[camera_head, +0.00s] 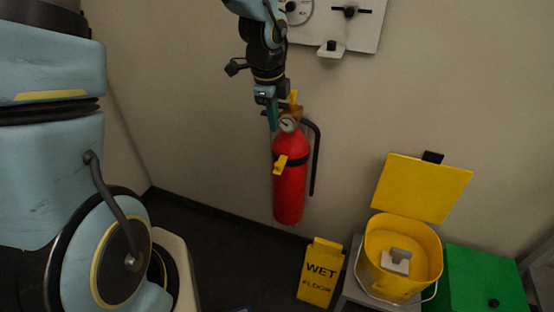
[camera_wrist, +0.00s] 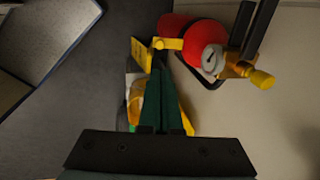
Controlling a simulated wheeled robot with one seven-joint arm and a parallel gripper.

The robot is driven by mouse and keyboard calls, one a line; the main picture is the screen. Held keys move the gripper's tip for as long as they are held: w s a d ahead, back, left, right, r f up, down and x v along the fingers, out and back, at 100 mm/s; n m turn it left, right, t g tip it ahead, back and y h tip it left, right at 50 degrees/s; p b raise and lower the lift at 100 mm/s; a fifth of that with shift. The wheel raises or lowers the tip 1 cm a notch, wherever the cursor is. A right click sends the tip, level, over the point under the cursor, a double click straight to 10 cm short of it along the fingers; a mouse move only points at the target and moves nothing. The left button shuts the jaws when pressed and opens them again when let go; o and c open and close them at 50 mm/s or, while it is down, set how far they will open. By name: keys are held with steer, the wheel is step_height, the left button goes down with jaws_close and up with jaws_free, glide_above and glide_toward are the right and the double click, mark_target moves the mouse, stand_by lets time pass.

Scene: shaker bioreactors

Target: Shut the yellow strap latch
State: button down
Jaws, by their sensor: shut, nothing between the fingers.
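A red fire extinguisher (camera_head: 290,190) hangs upright on the wall, with a black strap (camera_head: 295,160) around its body. The yellow strap latch (camera_head: 280,165) is at the strap's front left and sticks out from it. In the wrist view the latch (camera_wrist: 168,44) juts from the red cylinder (camera_wrist: 205,35), just beyond the fingertips. My gripper (camera_head: 273,126) points down at the upper left of the extinguisher, above the latch. Its dark green fingers (camera_wrist: 158,72) are shut with nothing between them. I cannot tell from these views whether the fingertips touch the latch.
The gauge (camera_head: 287,124) and a black hose (camera_head: 316,160) are close to my gripper. A wall panel (camera_head: 350,25) is above. Below are a yellow wet-floor sign (camera_head: 320,270), an open yellow bucket (camera_head: 403,235) and a green box (camera_head: 480,278). The wall left of the extinguisher is clear.

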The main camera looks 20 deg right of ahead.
mark_target(278, 164)
steer(key=f, duration=0.4)
steer(key=w+d+f, duration=0.1)
steer(key=f, duration=0.4)
steer(key=w+f+p, duration=0.1)
steer(key=f, duration=0.3)
steer(key=shift+d+f, duration=0.4)
steer(key=shift+f, duration=0.1)
